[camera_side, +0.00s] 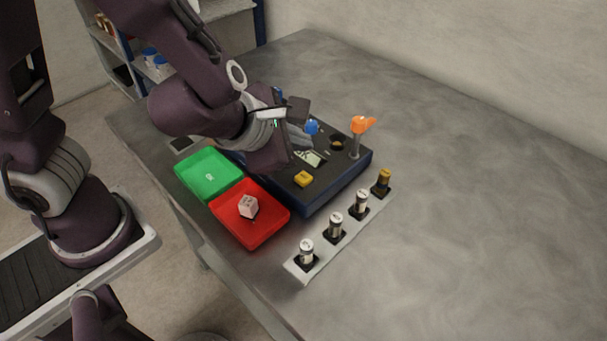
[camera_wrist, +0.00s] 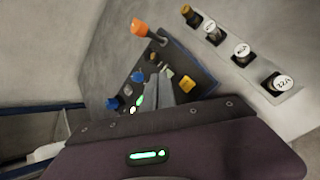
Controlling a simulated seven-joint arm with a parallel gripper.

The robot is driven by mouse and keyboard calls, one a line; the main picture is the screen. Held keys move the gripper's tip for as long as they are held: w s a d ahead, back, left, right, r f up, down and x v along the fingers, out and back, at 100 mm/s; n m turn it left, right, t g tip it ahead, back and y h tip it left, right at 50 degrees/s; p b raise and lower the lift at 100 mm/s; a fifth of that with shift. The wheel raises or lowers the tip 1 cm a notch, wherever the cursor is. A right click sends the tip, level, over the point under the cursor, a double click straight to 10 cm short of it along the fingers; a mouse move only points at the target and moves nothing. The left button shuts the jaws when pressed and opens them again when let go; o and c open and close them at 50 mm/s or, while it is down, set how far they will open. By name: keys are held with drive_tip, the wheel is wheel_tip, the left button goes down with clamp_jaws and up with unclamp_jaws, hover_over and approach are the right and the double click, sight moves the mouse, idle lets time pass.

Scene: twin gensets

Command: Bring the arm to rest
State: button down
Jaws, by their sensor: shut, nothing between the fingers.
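My gripper (camera_side: 303,138) is above the dark blue control box (camera_side: 336,188), with its fingers together and nothing between them. In the wrist view my gripper (camera_wrist: 160,88) reaches over the panel, and its fingers hide part of it. My arm is bent and extends in from the upper left in the side view. The box carries an orange-handled lever (camera_side: 361,125), a blue knob (camera_side: 312,127) and a yellow block-shaped control (camera_side: 303,179). Whether the fingers touch the panel cannot be told.
A pale strip (camera_side: 325,261) holds several upright cylinders, one with a gold top (camera_side: 383,177). The table (camera_side: 480,220) is clear at right.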

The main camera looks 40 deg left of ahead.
drive_tip(key=s+a+r+n+g+y, duration=0.1)
drive_tip(key=s+a+r+n+y, duration=0.15)
drive_tip(key=a+n, duration=0.5)
drive_tip(key=s+a+r+n+g+y, duration=0.1)
drive_tip(key=s+a+r+n, duration=0.3)
drive_tip(key=n, duration=0.7)
drive_tip(key=s+d+r+n+h, duration=0.1)
drive_tip(key=s+n, duration=0.4)
drive_tip(key=n, duration=0.7)
drive_tip(key=s+d+r+n+g+h, duration=0.1)
drive_tip(key=s+r+n+h, duration=0.2)
drive_tip(key=n, duration=1)
drive_tip(key=s, duration=0.3)
drive_tip(key=shift+d+g, duration=0.3)
drive_tip(key=shift+w+h, duration=0.1)
drive_tip(key=shift+h, duration=0.15)
